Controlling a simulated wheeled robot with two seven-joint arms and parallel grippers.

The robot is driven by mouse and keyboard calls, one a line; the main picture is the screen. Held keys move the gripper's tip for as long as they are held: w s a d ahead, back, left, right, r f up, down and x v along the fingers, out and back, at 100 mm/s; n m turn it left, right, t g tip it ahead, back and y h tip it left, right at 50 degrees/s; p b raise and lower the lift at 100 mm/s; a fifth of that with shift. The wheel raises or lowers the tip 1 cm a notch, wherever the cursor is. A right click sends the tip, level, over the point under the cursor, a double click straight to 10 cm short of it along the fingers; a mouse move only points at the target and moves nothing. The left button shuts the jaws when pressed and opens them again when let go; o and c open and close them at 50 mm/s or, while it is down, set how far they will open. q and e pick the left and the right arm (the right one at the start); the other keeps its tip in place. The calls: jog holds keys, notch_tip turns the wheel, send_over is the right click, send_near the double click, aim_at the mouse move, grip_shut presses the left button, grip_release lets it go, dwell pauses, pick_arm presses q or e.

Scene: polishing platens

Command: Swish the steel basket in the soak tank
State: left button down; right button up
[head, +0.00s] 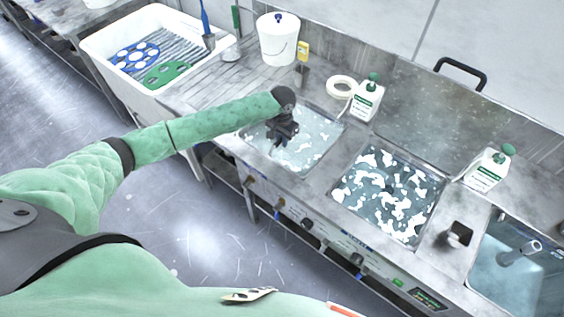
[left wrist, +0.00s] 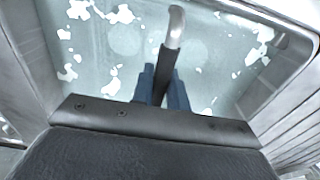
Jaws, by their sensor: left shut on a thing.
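My left gripper (head: 283,140) is over the left tank (head: 312,165), which holds pale, cloudy water with patches of white foam. In the left wrist view my left gripper (left wrist: 162,88) is shut on the basket's handle (left wrist: 173,42), a bent steel rod with a black grip. The handle lies between the two blue-grey fingers. The basket's body cannot be made out; the gripper and cloudy water hide it. The same tank water shows around it in the wrist view (left wrist: 110,50). My right gripper is not in view.
A second tank (head: 385,195) with thick foam lies right of the first, then a sink (head: 515,270) with a tap. White bottles (head: 366,102) (head: 487,170), a tape roll (head: 342,87) and a white bucket (head: 278,42) stand behind. A white basin (head: 105,75) with platens is at left.

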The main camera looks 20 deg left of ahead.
pick_arm(q)
jog(key=shift+r+p, duration=0.3)
jog(key=shift+r, duration=0.25)
jog(key=shift+f, duration=0.2)
jog(key=shift+f, duration=0.9)
jog(key=shift+r, duration=0.1)
notch_tip(320, 180, up, 3)
jog(key=shift+r+p, duration=0.1)
jog(key=shift+p, duration=1.15)
jog(key=shift+r+p, duration=0.3)
jog(key=shift+r, duration=1)
notch_tip(320, 180, up, 12)
jog(key=shift+f, duration=0.25)
